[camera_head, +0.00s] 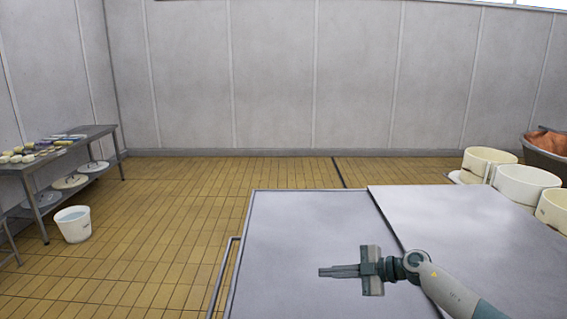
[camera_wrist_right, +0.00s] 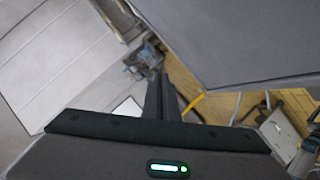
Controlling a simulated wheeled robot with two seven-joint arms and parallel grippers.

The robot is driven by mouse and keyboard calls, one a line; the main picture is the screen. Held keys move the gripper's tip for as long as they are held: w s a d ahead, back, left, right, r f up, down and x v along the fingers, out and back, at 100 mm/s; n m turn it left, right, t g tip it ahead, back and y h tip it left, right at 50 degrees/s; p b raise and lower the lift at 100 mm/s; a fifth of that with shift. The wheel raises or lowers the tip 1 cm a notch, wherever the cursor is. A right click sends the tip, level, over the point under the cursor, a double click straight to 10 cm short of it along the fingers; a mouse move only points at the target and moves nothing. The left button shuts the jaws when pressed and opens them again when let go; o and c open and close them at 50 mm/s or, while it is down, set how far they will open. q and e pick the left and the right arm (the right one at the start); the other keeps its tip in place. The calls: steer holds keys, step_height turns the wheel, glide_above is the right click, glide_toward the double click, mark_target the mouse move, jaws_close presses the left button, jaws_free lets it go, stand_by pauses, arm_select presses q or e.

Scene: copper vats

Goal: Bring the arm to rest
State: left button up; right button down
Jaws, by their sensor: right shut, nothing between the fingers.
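My right gripper (camera_head: 338,271) reaches in from the lower right in the head view, over the grey metal table top (camera_head: 290,235). Its fingers point left and lie together, with nothing between them. In the right wrist view the two dark fingers (camera_wrist_right: 162,98) also show close together and empty. I cannot tell how high the gripper is above the table top. My left gripper is in neither view.
Cream round moulds (camera_head: 526,186) stand at the right, by a copper vat (camera_head: 548,143). At the left are a grey shelf table (camera_head: 75,141) with small items and a white bucket (camera_head: 73,225) on the floor. The tiled floor (camera_head: 180,220) between is clear.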

steer(key=s+a+r+m+t, duration=0.2)
steer(key=s+a+m+t, duration=0.4)
steer(key=t, duration=0.3)
steer(key=s+d+f+m+g+h, duration=0.1)
steer(key=s+d+f+m+h, duration=1.25)
steer(key=s+f, duration=0.2)
steer(key=s+d+f+g, duration=0.1)
steer(key=s+f+g, duration=0.15)
steer(key=s, duration=0.75)
steer(key=s+f+m+g, duration=0.15)
steer(key=s+g, duration=0.25)
steer(key=s, duration=0.7)
steer(key=s+d+f+g, duration=0.1)
steer(key=s+f+g, duration=0.2)
steer(key=s, duration=0.7)
step_height(320, 180, down, 36)
steer(key=s+g+b, duration=0.2)
steer(key=b, duration=0.4)
steer(key=s+d+f+b, duration=0.3)
steer(key=s+f+b, duration=0.1)
steer(key=s+f, duration=1.3)
step_height(320, 180, down, 3)
steer(key=shift+r+n+g+y, duration=0.1)
steer(key=shift+n+g+y, duration=0.25)
steer(key=shift+n+g, duration=0.1)
